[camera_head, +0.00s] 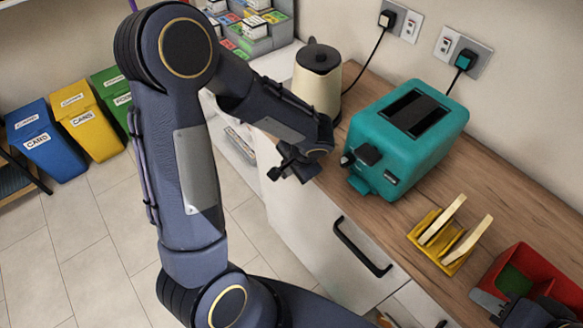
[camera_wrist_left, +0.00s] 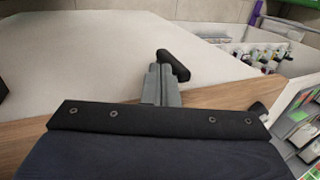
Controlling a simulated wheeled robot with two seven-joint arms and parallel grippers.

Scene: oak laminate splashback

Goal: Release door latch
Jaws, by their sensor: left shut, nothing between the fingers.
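No door latch can be made out for certain. My left gripper (camera_head: 283,168) is shut and empty, just off the counter's front edge, left of the toaster. In the left wrist view its grey fingers (camera_wrist_left: 161,85) are together. A short black bar (camera_wrist_left: 174,66) shows right at their tips in front of a pale panel (camera_wrist_left: 90,55). I cannot tell whether the bar is a latch or whether the fingers touch it. A dark part at the lower right, by the red box, seems to be my right gripper (camera_head: 520,310); its fingers are not clear.
A teal toaster (camera_head: 405,140), a cream kettle (camera_head: 317,85), a yellow toast rack (camera_head: 443,240) and a red box (camera_head: 535,270) stand on the wooden counter (camera_head: 395,205). Below is a drawer with a black handle (camera_head: 360,248). Coloured bins (camera_head: 90,120) stand on the floor at left.

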